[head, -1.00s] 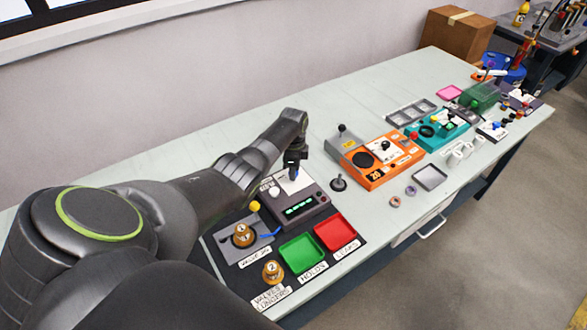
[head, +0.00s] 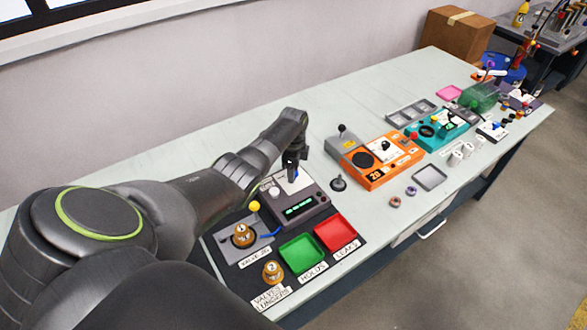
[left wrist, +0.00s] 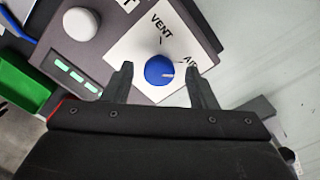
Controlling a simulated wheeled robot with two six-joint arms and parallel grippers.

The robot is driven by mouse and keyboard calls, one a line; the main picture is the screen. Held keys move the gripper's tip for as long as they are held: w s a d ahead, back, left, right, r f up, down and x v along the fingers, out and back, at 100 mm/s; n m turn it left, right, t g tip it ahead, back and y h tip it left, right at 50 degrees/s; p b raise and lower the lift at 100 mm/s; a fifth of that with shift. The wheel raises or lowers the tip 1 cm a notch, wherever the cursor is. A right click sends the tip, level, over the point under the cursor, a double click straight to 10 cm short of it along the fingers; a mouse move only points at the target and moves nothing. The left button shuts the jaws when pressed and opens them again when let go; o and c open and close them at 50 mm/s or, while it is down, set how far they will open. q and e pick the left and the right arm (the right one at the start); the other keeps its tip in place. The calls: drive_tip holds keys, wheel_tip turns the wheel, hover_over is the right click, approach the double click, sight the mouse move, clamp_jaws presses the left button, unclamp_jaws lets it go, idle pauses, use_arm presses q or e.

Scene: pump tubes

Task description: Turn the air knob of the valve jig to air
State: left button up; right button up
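The valve jig has a dark grey box (head: 307,206) with a green-lit display and a white panel. Its blue air knob (left wrist: 159,71) sits on that panel in the left wrist view, below the word VENT. The knob's pale mark points right, towards the AIR label (left wrist: 190,64), which a finger partly hides. My left gripper (left wrist: 160,68) is open, with one finger on each side of the knob and gaps visible. In the head view my left gripper (head: 292,166) is over the white panel and hides part of the knob. My right gripper is not in view.
A white knob (left wrist: 81,23) is on the same box. A green tray (head: 302,253) and a red tray (head: 336,233) lie in front. Brass valves (head: 243,236) stand at the left.

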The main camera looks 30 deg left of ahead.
use_arm(q)
drive_tip(key=shift+r, duration=0.3)
wheel_tip(320, 180, up, 17)
drive_tip(key=b, duration=0.1)
idle(0.4)
drive_tip(key=shift+f, duration=0.2)
